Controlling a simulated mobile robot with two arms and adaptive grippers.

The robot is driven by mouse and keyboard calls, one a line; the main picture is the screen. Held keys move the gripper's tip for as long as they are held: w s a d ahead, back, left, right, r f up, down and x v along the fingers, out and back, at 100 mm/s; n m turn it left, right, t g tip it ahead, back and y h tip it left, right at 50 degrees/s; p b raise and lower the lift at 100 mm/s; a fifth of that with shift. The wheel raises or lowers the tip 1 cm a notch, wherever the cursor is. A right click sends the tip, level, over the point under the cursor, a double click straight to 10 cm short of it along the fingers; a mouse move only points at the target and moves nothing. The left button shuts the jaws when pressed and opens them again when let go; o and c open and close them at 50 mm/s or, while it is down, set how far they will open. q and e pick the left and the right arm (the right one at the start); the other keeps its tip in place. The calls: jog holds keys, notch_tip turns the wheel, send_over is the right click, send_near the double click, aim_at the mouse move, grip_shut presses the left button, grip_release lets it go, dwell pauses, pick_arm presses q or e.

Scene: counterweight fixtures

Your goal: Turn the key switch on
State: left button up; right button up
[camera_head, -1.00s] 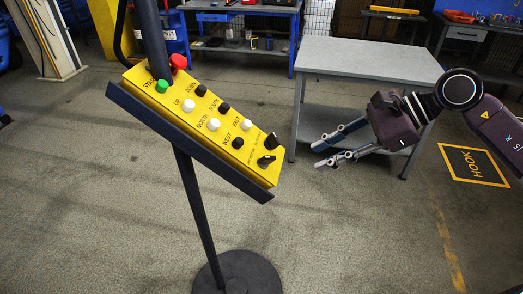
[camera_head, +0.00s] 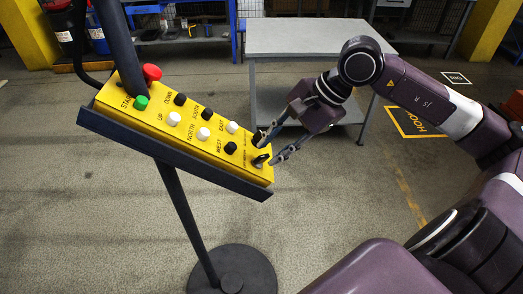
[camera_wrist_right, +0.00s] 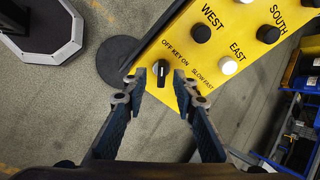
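The yellow control panel (camera_head: 187,128) stands tilted on a dark post. The key switch is a black knob (camera_head: 261,160) at its lower right end. In the right wrist view the key switch (camera_wrist_right: 161,71) sits by the label "OFF KEY ON", its pale mark running roughly up and down. My right gripper (camera_head: 269,149) is at this end of the panel. In the wrist view its open fingertips (camera_wrist_right: 158,84) stand on either side of the knob, with gaps showing; I cannot tell its exact height above the panel. My left gripper is not in view.
A second black knob (camera_head: 258,138) is close to the upper finger; in the wrist view a finger seems to hide it. Several black and white buttons, a green button (camera_head: 141,102) and a red button (camera_head: 151,73) share the panel. A grey table (camera_head: 315,38) stands behind.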

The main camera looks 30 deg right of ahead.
aim_at(263, 157)
jog(key=p+x, duration=0.1)
jog(key=x, duration=0.2)
jog(key=shift+w+a, duration=0.2)
jog(key=shift+a, duration=0.05)
jog(key=shift+w+a+f, duration=0.1)
jog(key=shift+a+f, duration=0.05)
jog(key=shift+f, duration=0.25)
grip_shut()
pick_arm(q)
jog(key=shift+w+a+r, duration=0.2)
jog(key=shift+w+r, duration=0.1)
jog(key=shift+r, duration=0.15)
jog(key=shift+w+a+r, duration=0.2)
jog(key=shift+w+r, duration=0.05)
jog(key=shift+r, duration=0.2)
